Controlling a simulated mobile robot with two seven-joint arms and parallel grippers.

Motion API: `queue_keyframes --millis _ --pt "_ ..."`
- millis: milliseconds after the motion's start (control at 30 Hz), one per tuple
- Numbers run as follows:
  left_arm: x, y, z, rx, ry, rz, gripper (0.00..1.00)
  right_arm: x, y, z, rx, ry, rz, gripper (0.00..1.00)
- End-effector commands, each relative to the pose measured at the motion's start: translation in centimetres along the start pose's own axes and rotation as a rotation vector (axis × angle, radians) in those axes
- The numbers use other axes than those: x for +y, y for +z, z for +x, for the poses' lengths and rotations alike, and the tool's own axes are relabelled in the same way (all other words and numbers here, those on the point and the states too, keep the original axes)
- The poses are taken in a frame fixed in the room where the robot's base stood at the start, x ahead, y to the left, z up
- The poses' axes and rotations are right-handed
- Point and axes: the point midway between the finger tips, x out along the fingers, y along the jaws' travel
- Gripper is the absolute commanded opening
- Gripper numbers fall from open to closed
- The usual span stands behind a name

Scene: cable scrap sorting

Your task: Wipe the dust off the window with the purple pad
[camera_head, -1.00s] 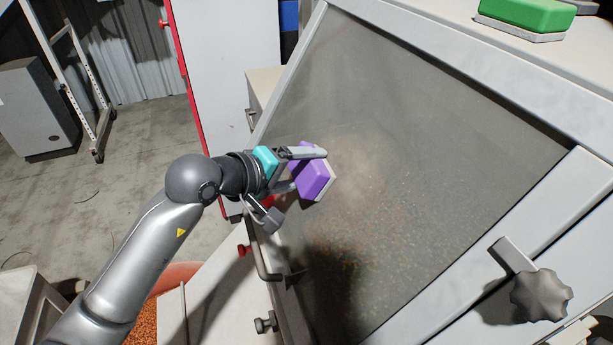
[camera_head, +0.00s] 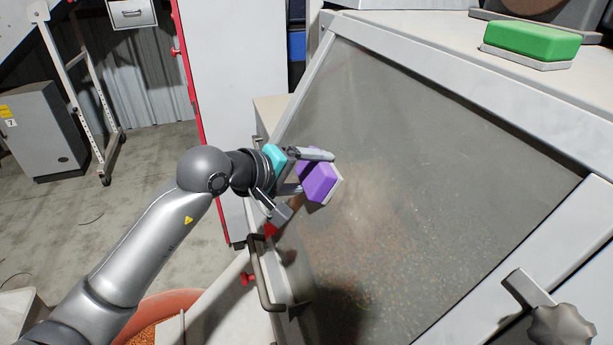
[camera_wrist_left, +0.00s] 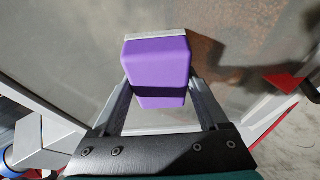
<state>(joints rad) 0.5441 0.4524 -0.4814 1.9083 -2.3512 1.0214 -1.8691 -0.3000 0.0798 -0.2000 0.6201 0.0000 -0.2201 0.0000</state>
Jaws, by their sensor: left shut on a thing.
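The purple pad (camera_head: 319,182) has a pale wiping face turned toward the window (camera_head: 440,150). My left gripper (camera_head: 312,172) is shut on the pad and holds it close to the left part of the window; I cannot tell whether the face touches the glass. In the left wrist view the pad (camera_wrist_left: 157,68) sits between the two fingers. The window is a sloped pane in a white frame, with a dull grey film of dust over it. Brownish specks show in its lower middle. My right gripper is not in view.
A green pad (camera_head: 532,41) lies on the ledge above the window. A dark knob (camera_head: 562,326) stands out at the lower right. A handle (camera_head: 262,275) and red knobs are at the window's lower left. An orange bin (camera_head: 165,305) stands below my arm.

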Motion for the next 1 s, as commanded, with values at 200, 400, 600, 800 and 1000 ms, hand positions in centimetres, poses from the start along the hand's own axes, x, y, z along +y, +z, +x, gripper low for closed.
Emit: queue_keyframes --millis 200,400,600,800,1000 --pt "0.1 1.1 -0.3 -0.001 -0.001 0.001 0.32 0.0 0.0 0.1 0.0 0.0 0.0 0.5" --pt "0.1 2.7 -0.8 -0.001 -0.001 0.002 0.32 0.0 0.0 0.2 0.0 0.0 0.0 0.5" --pt "0.1 3.5 -1.0 -0.002 -0.001 0.0 0.32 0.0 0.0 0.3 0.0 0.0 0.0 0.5" --pt "0.1 4.8 -1.5 -0.005 -0.002 0.0 0.32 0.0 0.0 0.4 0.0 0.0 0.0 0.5" --pt "0.2 6.2 -2.3 -0.004 -0.002 0.001 0.32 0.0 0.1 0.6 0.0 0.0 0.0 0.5"
